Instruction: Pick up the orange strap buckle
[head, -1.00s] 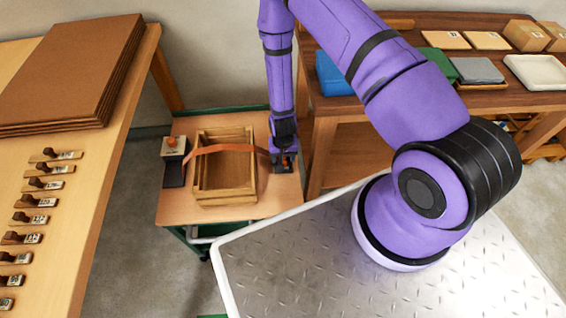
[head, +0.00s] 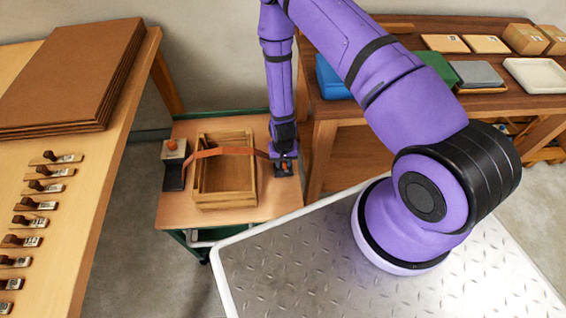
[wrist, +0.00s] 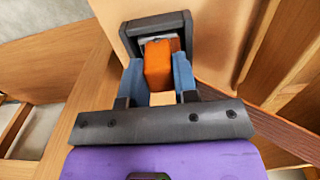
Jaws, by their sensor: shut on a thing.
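The orange strap buckle (wrist: 159,66) sits between the two blue-grey fingers of my gripper (wrist: 160,84) in the wrist view, and the fingers are shut on it. A dark U-shaped holder (wrist: 187,30) stands around the buckle's far end. I cannot tell whether they touch. In the head view my gripper (head: 284,158) is at the right side of the small table, pointing down, with the dark holder and a bit of orange just below it. The orange strap (head: 222,151) runs over the crate towards my gripper; its right end is partly hidden.
An open wooden crate (head: 226,200) stands just left of my gripper on the small table (head: 262,213). A dark stand with an orange knob (head: 172,145) is left of the crate. A brown shelf table (head: 318,110) rises close on the right.

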